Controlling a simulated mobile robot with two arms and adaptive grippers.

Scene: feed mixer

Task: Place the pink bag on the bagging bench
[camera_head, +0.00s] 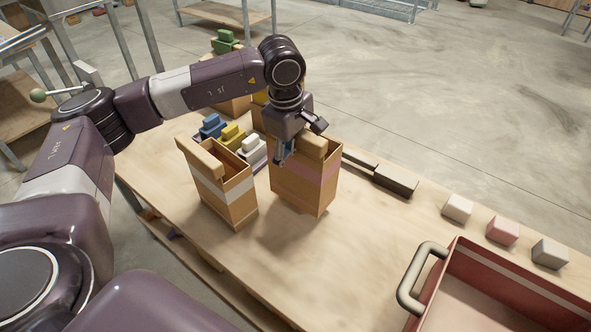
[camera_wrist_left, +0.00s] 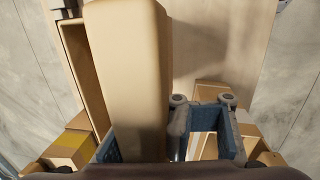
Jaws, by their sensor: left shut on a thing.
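The pink bag (camera_head: 310,185) is an open-topped tan box-like bag with a pink band and a thick tan bar along its top. It is upright at the middle of the wooden bench (camera_head: 325,275) in the head view. I cannot tell whether its base touches the bench top. My left gripper (camera_head: 285,152) is shut on the bag's top bar, which fills the middle of the left wrist view (camera_wrist_left: 128,65). The right gripper is not in view.
A similar bag with a white band (camera_head: 228,195) stands just left. Blue, yellow and white blocks (camera_head: 232,137) lie behind. A dark scoop-like tool (camera_head: 395,182), several small blocks (camera_head: 503,231) and a red tray (camera_head: 440,297) are to the right. The front middle is clear.

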